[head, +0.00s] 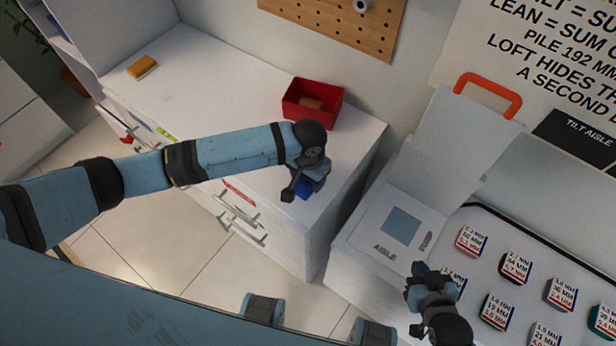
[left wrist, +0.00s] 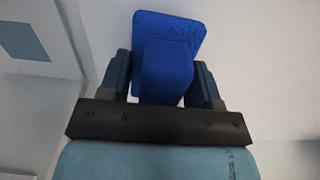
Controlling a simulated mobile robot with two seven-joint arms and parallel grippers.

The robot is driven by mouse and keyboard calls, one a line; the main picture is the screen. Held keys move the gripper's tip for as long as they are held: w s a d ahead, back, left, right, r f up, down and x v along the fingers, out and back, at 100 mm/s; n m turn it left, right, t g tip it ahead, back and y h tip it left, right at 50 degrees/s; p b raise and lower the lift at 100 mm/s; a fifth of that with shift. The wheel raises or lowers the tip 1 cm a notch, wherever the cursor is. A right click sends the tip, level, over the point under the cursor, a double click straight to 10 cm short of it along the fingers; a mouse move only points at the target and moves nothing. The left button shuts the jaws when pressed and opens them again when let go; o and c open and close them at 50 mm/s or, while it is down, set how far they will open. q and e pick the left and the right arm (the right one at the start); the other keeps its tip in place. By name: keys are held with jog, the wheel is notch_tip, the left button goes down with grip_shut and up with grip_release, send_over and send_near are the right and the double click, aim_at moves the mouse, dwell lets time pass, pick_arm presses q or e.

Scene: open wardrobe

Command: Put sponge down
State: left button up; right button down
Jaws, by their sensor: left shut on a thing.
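My left gripper (head: 299,187) is shut on a blue sponge (head: 305,188) over the front right part of the white counter (head: 220,85). The arm and wrist hide most of the sponge in the head view. In the left wrist view the blue sponge (left wrist: 168,25) sits between the two fingers (left wrist: 163,82), with a wide far face and a narrower near block. I cannot tell whether the sponge touches the counter. My right gripper (head: 418,282) is at the lower right, near the labelled boxes; its finger opening is unclear.
A red bin (head: 325,112) with a brown item inside stands just behind my left gripper. A yellow-orange block (head: 142,66) lies at the counter's far left. The counter between them is clear. A grey-white unit with several labelled boxes (head: 471,241) is at the right, across a gap.

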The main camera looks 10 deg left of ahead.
pick_arm(q)
jog(key=shift+f, duration=0.35)
pick_arm(e)
jog(key=shift+a+r, duration=0.1)
jog(key=shift+r, duration=0.05)
pick_arm(q)
jog(key=shift+f, duration=0.15)
jog(key=o, duration=1)
jog(key=shift+c, duration=0.2)
jog(key=shift+r, duration=0.45)
notch_tip(320, 180, up, 12)
jog(key=shift+f, duration=0.25)
pick_arm(e)
jog(key=shift+r, duration=0.2)
